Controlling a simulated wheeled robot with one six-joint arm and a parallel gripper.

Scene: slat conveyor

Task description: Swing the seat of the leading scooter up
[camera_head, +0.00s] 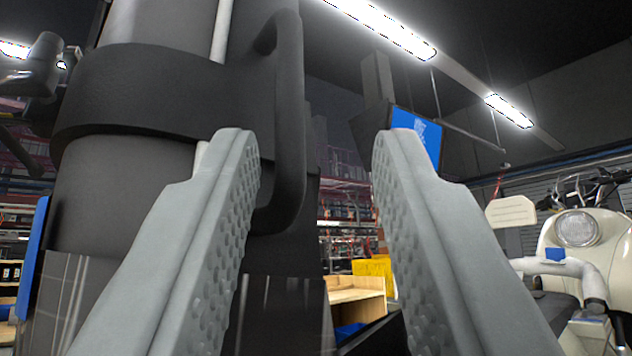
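My gripper (316,145) is open and empty, its two grey fingers with dimpled pads wide apart in the foreground. A cream scooter (557,238) with a round headlight and handlebars stands at the right edge, facing me and partly cut off. It is well beyond the right finger and not touched. In front of it are a pale bent tube (585,272) with a blue patch and a dark surface (556,305). I cannot tell whether the dark surface is a seat. Which scooter leads is not clear.
A large dark column with a loop handle blocks the left and middle. A blue screen (417,136) hangs behind the right finger. A wooden box (355,300) and a yellow bin (374,268) stand between the fingers, with shelving (345,212) behind. A cream plate (511,211) is near the scooter.

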